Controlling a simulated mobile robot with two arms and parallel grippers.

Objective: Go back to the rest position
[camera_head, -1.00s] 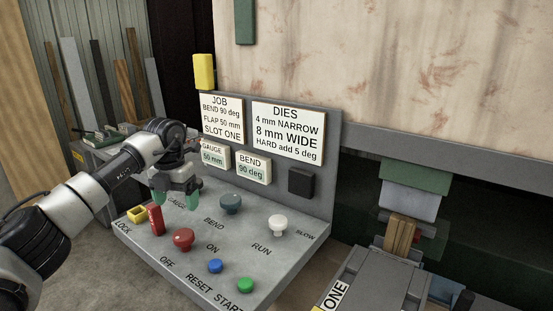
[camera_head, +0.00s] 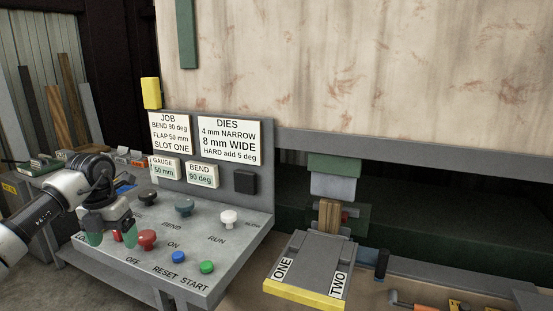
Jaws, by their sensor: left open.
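My left gripper (camera_head: 108,238) is open, with green fingertips pointing down, at the left end of the grey control panel (camera_head: 205,285). It hangs over or just in front of the panel's left edge and hides part of the LOCK corner. Nothing shows between its fingers. A red lever (camera_head: 116,236) is partly hidden right by the fingers; I cannot tell whether they touch. A red knob (camera_head: 147,240) stands just right of the gripper. My right gripper is not in view.
The panel also carries a black knob (camera_head: 148,198), a grey knob (camera_head: 184,206), a white knob (camera_head: 229,217), a blue button (camera_head: 178,257) and a green button (camera_head: 207,267). A grey slotted block (camera_head: 310,262) marked ONE and TWO stands right. A cluttered bench (camera_head: 35,180) is at left.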

